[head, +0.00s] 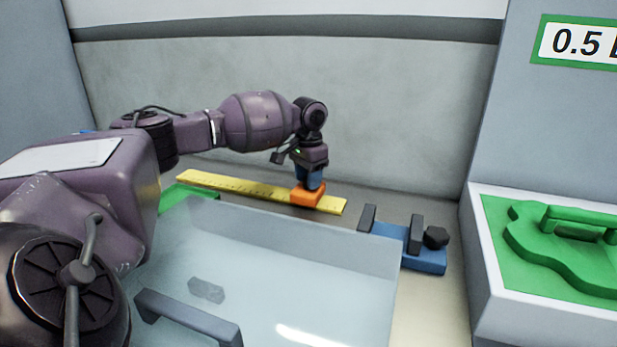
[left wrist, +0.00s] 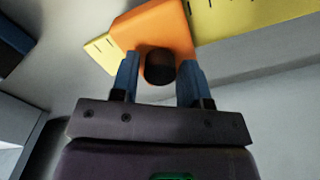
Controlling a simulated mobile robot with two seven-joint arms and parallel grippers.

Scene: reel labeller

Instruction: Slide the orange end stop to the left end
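The orange end stop (head: 306,196) sits on the yellow ruler (head: 235,187), nearer the ruler's right end. In the left wrist view the orange end stop (left wrist: 150,28) has a dark round knob (left wrist: 160,68) facing my gripper. My left gripper (head: 310,182) points down at the stop from above. In the left wrist view my left gripper's blue fingers (left wrist: 160,80) stand on either side of the knob, with a gap visible at each side. The ruler's left end is bare. My right gripper is not in view.
A blue clamp-like fixture (head: 425,260) with dark uprights and a black knob stands right of the ruler. A clear cover (head: 290,262) with a grey handle (head: 188,318) lies in front. A green-topped white block (head: 490,290) is at the right. A grey wall stands behind.

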